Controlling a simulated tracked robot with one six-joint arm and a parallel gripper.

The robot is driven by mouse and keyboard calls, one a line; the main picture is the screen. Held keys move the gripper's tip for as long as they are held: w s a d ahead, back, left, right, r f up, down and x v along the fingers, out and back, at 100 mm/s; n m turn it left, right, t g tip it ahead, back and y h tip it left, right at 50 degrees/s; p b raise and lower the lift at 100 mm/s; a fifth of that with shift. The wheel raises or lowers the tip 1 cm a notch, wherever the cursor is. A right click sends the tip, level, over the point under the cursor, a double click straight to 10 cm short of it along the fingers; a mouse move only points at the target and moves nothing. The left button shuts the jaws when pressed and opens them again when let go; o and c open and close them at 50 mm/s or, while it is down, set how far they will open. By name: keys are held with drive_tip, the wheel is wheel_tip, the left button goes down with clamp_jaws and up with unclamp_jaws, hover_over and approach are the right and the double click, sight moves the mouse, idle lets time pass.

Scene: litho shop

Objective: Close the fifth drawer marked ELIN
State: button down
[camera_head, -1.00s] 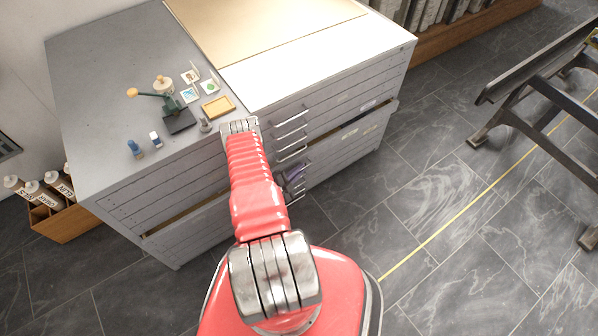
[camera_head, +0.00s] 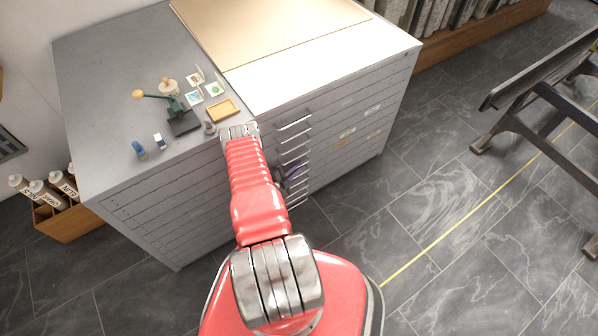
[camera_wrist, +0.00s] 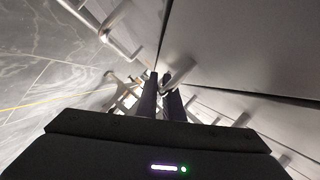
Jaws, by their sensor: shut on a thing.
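The grey flat-file cabinet (camera_head: 345,115) has a stack of wide shallow drawers with pale bar handles and small labels too small to read. All its drawer fronts look flush in the head view, with no gap showing. My gripper (camera_head: 292,172) is at the column of handles on the front, partly hidden behind my red arm. In the wrist view my gripper's dark fingers (camera_wrist: 162,92) are shut on a drawer handle (camera_wrist: 178,74), close against the drawer front (camera_wrist: 235,45). I cannot read which drawer bears ELIN.
A dark metal stand (camera_head: 545,115) is at right. The floor between is clear.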

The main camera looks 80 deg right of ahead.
drive_tip(key=shift+w, duration=0.2)
drive_tip(key=c, duration=2.2)
unclamp_jaws()
drive_tip(key=shift+d, duration=0.1)
drive_tip(key=v, duration=1.3)
drive_tip(key=shift+w+a, duration=0.15)
drive_tip(key=shift+a, duration=0.25)
